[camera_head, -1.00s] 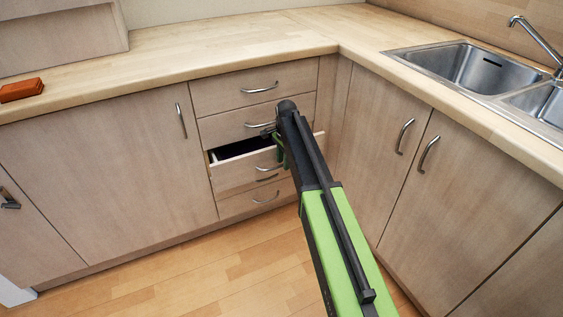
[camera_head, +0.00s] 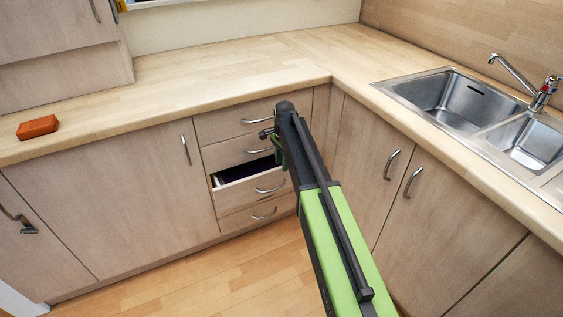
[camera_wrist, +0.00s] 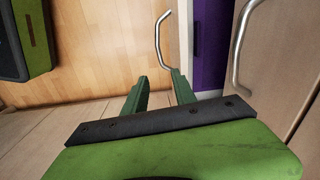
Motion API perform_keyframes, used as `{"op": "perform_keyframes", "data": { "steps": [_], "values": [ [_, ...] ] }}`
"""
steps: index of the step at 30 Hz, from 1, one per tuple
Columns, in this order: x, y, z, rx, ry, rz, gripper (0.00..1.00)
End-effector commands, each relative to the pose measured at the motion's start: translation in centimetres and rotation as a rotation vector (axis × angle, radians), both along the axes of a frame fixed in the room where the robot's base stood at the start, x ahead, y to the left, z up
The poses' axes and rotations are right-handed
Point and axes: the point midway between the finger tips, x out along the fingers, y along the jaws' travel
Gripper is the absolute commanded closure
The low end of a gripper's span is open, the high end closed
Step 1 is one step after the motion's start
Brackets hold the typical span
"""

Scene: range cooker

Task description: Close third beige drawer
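The third beige drawer (camera_head: 247,191) stands partly open in the drawer stack in the head view, with its dark purple inside showing. Its silver handle (camera_head: 270,189) is on the front. In the wrist view, I see a purple strip of the drawer's inside (camera_wrist: 209,45) and a curved handle (camera_wrist: 160,40) just beyond my fingers. My gripper (camera_wrist: 160,88) has its two green fingers apart with nothing between them. In the head view, my gripper (camera_head: 272,143) is above the open drawer, and my arm covers the right part of the stack. I cannot tell whether it touches anything.
The second drawer's handle (camera_head: 258,151) is close above the open drawer; the fourth drawer (camera_head: 250,216) below is shut. Corner cabinets (camera_head: 362,165) stand to the right under the sink (camera_head: 455,100). A reddish-brown block (camera_head: 37,127) lies on the counter. The wooden floor (camera_head: 200,278) in front is clear.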

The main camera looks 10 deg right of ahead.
Motion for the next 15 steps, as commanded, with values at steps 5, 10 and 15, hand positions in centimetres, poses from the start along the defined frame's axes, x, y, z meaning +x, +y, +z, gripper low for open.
{"op": "perform_keyframes", "data": {
  "steps": [5,10,15],
  "values": [
    [-0.3,-0.1,4.3,0.000,0.000,0.000,0.68],
    [-0.4,-0.2,4.8,-0.001,0.000,0.000,0.68],
    [-0.4,-0.2,4.6,-0.001,0.000,0.000,0.68]
  ]
}}
